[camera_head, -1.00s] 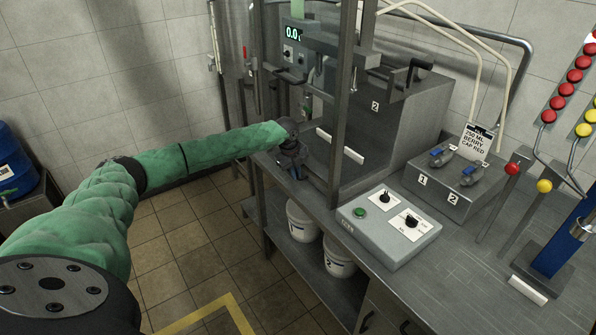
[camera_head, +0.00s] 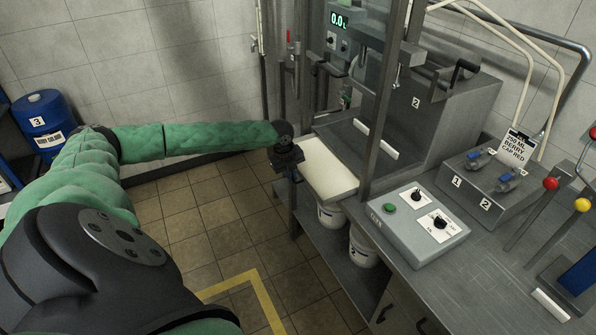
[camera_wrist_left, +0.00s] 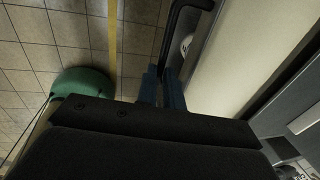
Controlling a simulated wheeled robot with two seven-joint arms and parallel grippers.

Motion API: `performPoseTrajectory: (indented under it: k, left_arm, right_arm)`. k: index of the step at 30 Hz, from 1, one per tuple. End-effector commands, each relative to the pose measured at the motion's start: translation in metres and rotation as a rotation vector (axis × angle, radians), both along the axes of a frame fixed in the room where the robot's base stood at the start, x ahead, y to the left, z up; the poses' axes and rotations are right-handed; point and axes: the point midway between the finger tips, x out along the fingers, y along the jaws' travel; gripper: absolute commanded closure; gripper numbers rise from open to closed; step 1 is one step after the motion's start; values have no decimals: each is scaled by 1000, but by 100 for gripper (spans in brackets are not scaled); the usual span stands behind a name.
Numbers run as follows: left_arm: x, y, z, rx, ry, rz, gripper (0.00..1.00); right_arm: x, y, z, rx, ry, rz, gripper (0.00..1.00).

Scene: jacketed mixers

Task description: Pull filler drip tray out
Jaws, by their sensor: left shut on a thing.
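The filler drip tray (camera_head: 326,172) is a white, flat tray sticking out from under the filler machine, past the front edge of the bench. Its far part is hidden under the machine. My left gripper (camera_head: 291,178) is at the tray's outer end. In the left wrist view the blue fingers (camera_wrist_left: 162,88) are closed on a dark bar handle (camera_wrist_left: 166,45), with the pale tray (camera_wrist_left: 232,62) to the right of them. My right gripper is not in view.
A control box (camera_head: 418,222) with a green button stands on the bench beside the tray. White buckets (camera_head: 331,216) stand on the shelf below. A blue drum (camera_head: 44,122) is at the far left. The tiled floor (camera_head: 185,225) in front is open.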

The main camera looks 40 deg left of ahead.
Motion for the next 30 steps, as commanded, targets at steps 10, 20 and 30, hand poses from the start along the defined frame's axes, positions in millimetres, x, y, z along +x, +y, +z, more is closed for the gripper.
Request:
performPoseTrajectory:
  k: [10,20,30]
  left_arm:
    - [-1,1,1,1,-1,0,100]
    - [-2,1,1,1,-1,0,69]
    - [-4,3,13,1,0,0,69]
  right_arm:
    - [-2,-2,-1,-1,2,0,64]
    - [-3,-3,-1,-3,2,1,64]
    - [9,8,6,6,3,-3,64]
